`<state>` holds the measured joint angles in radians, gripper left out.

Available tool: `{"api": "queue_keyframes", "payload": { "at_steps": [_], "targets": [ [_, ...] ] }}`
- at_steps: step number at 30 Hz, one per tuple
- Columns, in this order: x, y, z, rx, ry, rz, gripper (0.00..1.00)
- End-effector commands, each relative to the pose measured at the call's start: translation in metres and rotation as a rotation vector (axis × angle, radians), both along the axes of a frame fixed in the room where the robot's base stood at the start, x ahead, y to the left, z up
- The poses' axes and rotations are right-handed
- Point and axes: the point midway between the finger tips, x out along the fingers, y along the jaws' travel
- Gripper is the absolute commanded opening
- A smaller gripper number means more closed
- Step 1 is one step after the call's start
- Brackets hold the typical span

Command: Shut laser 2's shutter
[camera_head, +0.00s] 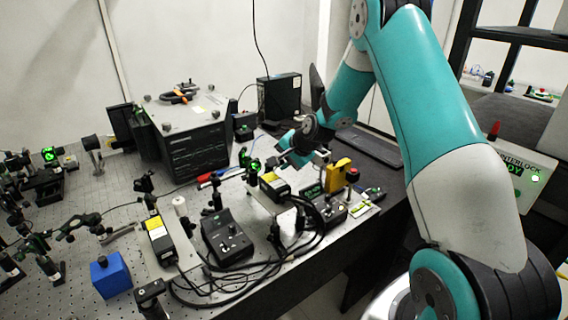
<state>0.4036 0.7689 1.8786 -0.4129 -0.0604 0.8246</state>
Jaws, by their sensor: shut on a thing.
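Two lasers with yellow labels stand on the bench: the left-hand laser (160,238) and the right-hand laser (273,187). I cannot read which is laser 2. A green glow (254,165) shows on a dark mount at the far end of the right-hand laser. My gripper (287,158) reaches down just behind the right-hand laser, to the right of the glow. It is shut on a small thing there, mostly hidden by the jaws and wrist. I cannot make out the shutter itself or its position.
A yellow box (338,175) stands close to the right of my gripper. A large black instrument (187,135) is behind left. A blue block (110,276) sits front left. The interlock panel (520,180) is at right.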

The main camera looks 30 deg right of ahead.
Motion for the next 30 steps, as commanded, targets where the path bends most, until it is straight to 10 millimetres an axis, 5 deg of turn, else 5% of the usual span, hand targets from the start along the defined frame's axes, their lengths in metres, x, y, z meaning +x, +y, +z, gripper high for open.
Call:
{"api": "queue_keyframes", "payload": {
  "at_steps": [30],
  "targets": [
    [-0.001,0.045,0.017,-0.854,-0.035,0.001,0.0]
  ]
}}
